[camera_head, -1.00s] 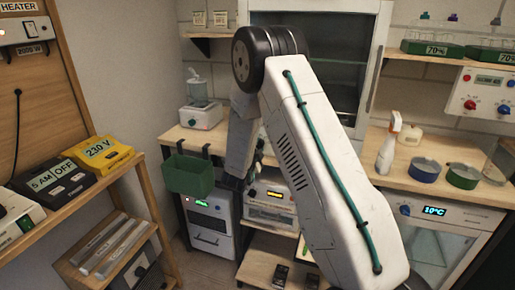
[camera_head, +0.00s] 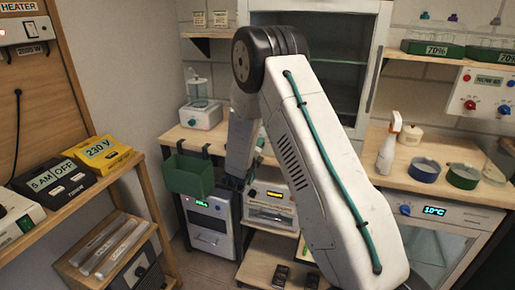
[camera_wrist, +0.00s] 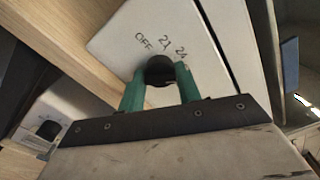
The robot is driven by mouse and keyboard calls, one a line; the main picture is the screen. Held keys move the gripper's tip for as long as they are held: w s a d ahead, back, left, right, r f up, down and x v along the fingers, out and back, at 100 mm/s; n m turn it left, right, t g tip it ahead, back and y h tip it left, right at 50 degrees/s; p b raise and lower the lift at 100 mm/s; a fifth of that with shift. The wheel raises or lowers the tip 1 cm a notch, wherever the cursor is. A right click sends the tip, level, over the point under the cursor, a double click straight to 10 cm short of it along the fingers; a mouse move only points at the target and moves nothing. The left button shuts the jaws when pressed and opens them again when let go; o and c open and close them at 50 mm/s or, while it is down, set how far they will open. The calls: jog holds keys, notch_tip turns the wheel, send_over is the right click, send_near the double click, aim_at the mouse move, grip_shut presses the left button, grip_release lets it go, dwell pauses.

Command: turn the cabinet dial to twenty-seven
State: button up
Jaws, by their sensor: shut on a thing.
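In the wrist view a round black dial (camera_wrist: 160,69) sits on a pale panel (camera_wrist: 117,45) with the marks OFF, 21 and 24 printed around it. My gripper (camera_wrist: 160,80) is shut on the dial, one green finger on each side. Any further marks and the dial's pointer are hidden or too dark to read. In the head view my arm reaches down to a white cabinet (camera_head: 211,240) with a small green display (camera_head: 201,203), whose text I cannot read. The dial and the fingers are hidden there behind my arm.
A green bin (camera_head: 189,176) hangs just left of my forearm. A white unit with an amber display (camera_head: 275,194) stands close on the right. A second black knob (camera_wrist: 48,130) shows at the left of the wrist view. Some floor is clear below.

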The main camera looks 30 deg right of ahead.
jog(key=shift+f+m, duration=0.1)
jog(key=shift+m, duration=0.4)
jog(key=o, duration=1)
jog(key=shift+c, duration=0.2)
jog(key=v, duration=0.7)
jog(key=shift+s+a, duration=0.25)
jog(key=shift+a, duration=0.1)
